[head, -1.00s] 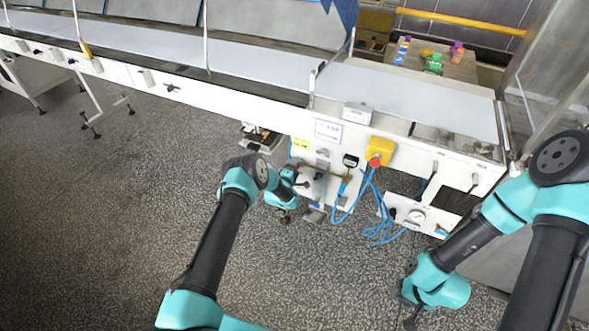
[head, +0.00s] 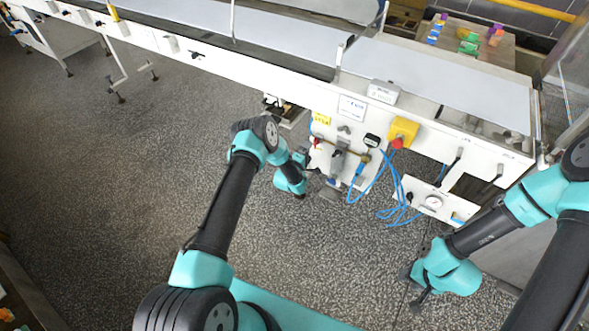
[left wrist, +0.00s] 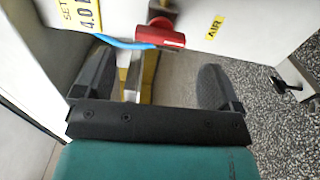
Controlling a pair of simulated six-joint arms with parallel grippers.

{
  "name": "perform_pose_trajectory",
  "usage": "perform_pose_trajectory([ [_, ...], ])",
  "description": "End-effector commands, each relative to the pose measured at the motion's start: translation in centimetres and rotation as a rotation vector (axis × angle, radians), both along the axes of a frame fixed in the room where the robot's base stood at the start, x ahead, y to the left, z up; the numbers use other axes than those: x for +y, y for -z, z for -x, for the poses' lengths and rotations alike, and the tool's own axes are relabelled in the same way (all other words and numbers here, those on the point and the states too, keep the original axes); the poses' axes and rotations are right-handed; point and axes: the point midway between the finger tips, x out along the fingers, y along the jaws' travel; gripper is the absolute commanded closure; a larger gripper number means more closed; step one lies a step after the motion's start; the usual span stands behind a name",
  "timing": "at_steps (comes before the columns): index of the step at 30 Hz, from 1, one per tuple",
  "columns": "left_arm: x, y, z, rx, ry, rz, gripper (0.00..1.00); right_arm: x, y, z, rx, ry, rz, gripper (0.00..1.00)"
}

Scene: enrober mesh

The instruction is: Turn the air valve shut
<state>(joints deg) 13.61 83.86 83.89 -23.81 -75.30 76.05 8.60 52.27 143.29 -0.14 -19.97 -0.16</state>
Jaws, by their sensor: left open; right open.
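A red valve part (left wrist: 160,38) sits on the white machine panel beside a yellow AIR label (left wrist: 213,28) in the left wrist view. A blue strip runs against its left side; whether it is a lever or a hose I cannot tell. The red part also shows small in the head view (head: 317,141). My left gripper (left wrist: 156,62) is open and empty, its fingers apart with the red part beyond the gap between their tips, not held. In the head view it is by the panel's left end (head: 312,169). My right gripper (head: 412,287) is open and empty, low over the floor.
The panel carries a yellow box with a red button (head: 403,132), a small gauge (head: 372,140) and loose blue hoses (head: 398,195). A lower box has a dial (head: 434,202). A yellow setting label (left wrist: 79,14) is near the red part. Open floor lies to the left.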

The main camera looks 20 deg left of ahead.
Motion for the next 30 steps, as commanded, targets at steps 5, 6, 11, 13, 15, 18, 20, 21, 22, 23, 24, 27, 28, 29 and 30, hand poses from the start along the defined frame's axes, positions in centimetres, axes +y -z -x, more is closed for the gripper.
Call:
perform_pose_trajectory([
  [5,0.6,0.0,2.9,0.003,-0.001,0.0,0.11,0.0,0.0,0.0,0.0,0.0,0.0,0.57],
  [6,0.7,0.0,3.6,0.002,0.0,0.001,0.11,0.0,0.0,0.0,0.0,0.0,0.0,0.57],
  [11,1.2,0.1,6.4,0.003,0.0,0.001,0.11,0.0,0.0,0.0,0.0,0.0,0.0,0.57],
  [13,1.4,0.1,7.6,0.003,-0.001,0.0,0.11,0.0,0.0,0.0,0.0,0.0,0.0,0.57],
  [15,1.6,0.0,8.7,0.002,0.0,0.001,0.11,0.0,0.0,0.0,0.0,0.0,0.0,0.57],
  [18,1.8,0.0,9.9,0.001,0.0,0.001,0.11,0.0,0.0,0.0,0.0,0.0,0.0,0.57],
  [20,1.9,0.0,10.4,0.001,0.0,0.0,0.11,0.0,0.0,0.0,0.0,0.0,0.0,0.57],
  [21,1.9,0.0,10.7,0.001,0.0,0.0,0.11,0.0,0.0,0.0,0.0,0.0,0.0,0.57],
  [22,1.9,0.0,10.8,0.001,0.0,0.0,0.11,0.0,0.0,0.0,0.0,0.0,0.0,0.57],
  [23,1.9,0.0,10.9,0.001,0.0,0.0,0.11,0.0,0.0,0.0,0.0,0.0,0.0,0.57],
  [24,1.9,0.0,10.9,0.0,0.0,0.0,0.11,0.0,0.0,0.0,0.0,0.0,0.0,0.57],
  [27,1.9,0.0,11.0,0.0,0.001,0.0,0.11,0.0,0.0,0.0,0.0,0.0,0.0,0.57],
  [28,1.9,0.0,11.0,0.0,0.001,0.0,0.11,0.0,0.0,0.0,0.0,0.0,0.0,0.57],
  [29,1.9,0.0,11.0,0.0,0.001,0.0,0.11,0.0,0.0,0.0,0.0,0.0,0.0,0.57],
  [30,1.9,0.0,10.9,0.0,0.001,0.0,0.11,0.0,0.0,0.0,0.0,0.0,0.0,0.57],
])
